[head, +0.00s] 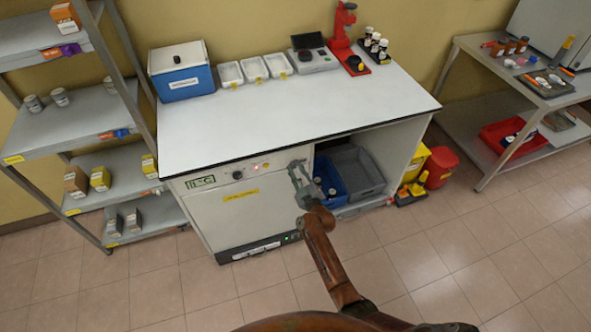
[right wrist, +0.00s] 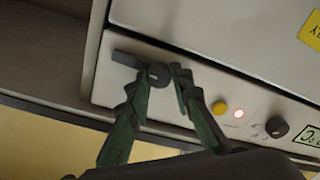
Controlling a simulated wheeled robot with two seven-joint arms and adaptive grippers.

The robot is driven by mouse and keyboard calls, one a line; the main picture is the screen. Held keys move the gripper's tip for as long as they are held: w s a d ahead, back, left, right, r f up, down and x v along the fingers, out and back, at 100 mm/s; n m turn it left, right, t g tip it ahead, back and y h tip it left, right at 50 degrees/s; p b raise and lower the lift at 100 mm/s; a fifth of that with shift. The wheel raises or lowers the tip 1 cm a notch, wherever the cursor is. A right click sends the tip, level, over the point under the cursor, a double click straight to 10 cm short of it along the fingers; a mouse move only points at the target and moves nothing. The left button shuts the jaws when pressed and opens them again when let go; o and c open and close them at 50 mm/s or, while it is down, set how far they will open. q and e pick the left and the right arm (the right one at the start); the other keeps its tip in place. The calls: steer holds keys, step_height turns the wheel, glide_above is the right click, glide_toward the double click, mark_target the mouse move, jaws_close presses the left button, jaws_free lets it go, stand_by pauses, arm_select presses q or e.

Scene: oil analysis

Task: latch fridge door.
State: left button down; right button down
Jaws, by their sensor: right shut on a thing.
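The fridge (head: 240,208) is the white unit built in under the left part of the bench. Its door looks flush with the front. The latch (right wrist: 133,61) is a dark grey bar with a round knob end, on the fridge's front near its edge. My right gripper (head: 299,176) is at the fridge's upper right corner, over the latch in the head view. In the right wrist view, its two green fingers (right wrist: 166,80) are on either side of the knob end, shut on it. My left gripper is in neither view.
Beside the latch are a yellow button (right wrist: 219,107), a red light and a dark knob (right wrist: 277,127). An open bay right of the fridge holds a blue bin (head: 327,178) and a grey crate (head: 358,170). A shelf rack (head: 75,125) stands left. The floor in front is clear.

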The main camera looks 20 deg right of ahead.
steer(key=m, duration=0.4)
steer(key=shift+m, duration=0.4)
steer(key=m, duration=0.4)
steer(key=shift+m+p, duration=0.3)
steer(key=m, duration=0.4)
steer(key=shift+m, duration=0.3)
steer(key=shift+f+m+h, duration=0.1)
steer(key=shift+m+h, duration=0.2)
steer(key=shift+m, duration=1.6)
steer(key=shift+t, duration=0.3)
steer(key=c, duration=1.7)
jaws_free()
steer(key=shift+d, duration=0.1)
